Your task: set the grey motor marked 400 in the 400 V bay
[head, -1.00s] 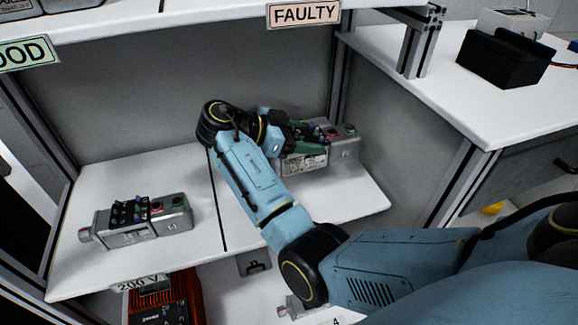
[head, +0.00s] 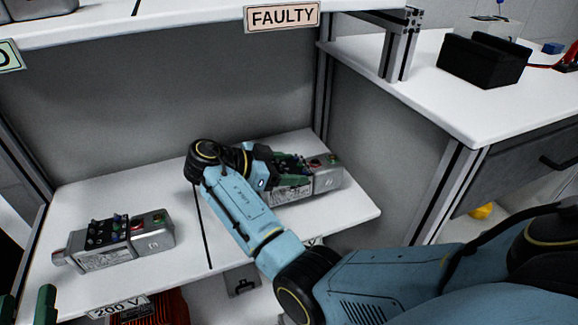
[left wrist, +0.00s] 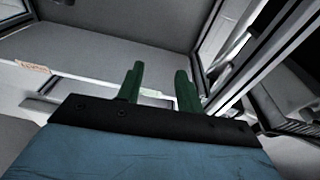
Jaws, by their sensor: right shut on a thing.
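A grey motor (head: 325,181) is in the right-hand bay, right of the black dividing line. Its marking is too small to read. My right gripper (head: 283,168) is shut on its upper part, and my right arm crosses in front of the bay. The motor appears to rest on the shelf; contact underneath is partly hidden. The right bay's label is mostly hidden behind my arm. My left gripper (head: 27,304) shows only as green fingertips at the lower left. In the left wrist view its fingers (left wrist: 160,88) are apart and empty.
Another grey motor (head: 122,241) lies in the left bay above the 200 V label (head: 120,306). The FAULTY label (head: 282,17) marks the upper shelf. A metal post stands right of the bay. A side bench (head: 440,105) holds a black block (head: 484,60).

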